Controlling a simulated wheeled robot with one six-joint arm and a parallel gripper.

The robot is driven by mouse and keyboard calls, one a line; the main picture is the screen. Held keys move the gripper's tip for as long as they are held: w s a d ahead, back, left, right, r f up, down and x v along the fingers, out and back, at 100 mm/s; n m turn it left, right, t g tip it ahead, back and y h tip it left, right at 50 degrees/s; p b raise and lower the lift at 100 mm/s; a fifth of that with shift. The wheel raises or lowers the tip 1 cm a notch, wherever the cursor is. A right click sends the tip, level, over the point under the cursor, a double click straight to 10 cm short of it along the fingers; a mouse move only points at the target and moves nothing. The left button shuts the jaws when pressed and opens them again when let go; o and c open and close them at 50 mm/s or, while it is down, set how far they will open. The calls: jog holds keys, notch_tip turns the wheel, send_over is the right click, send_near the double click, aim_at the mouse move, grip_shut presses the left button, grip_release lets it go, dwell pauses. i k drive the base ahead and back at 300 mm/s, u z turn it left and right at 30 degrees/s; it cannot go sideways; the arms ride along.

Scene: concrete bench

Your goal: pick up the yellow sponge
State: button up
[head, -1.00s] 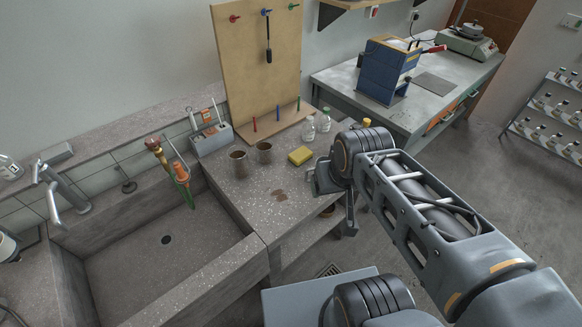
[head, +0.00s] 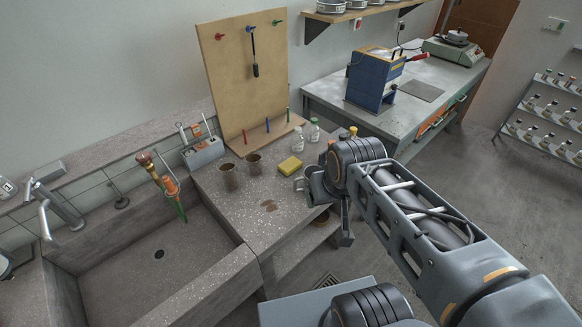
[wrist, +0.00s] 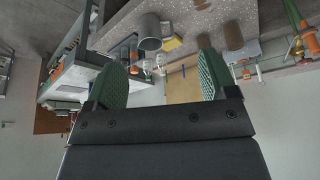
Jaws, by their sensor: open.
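The yellow sponge (head: 290,165) lies flat on the speckled concrete bench (head: 225,205), right of two brown-stained cups (head: 229,177). In the wrist view the sponge (wrist: 173,43) shows partly behind a grey mug (wrist: 150,32). The mug's handle (head: 299,184) shows in the head view, beside my wrist, which hides part of the mug. My gripper (wrist: 162,58) is open, its two green-padded fingers apart with nothing between them. It is apart from the sponge, off the bench's right side in the head view. Its fingertips are not clear there.
A sink (head: 120,270) opens to the left. A brown stain (head: 269,206) marks the bench front. A second bench (head: 430,75) with a blue machine (head: 372,80) stands behind right.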

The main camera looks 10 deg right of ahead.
aim_at(289, 166)
jog(key=k, duration=1.65)
jog(key=z, duration=1.3)
jog(key=i, duration=4.2)
jog(key=u, duration=4.15)
jog(key=i, duration=0.5)
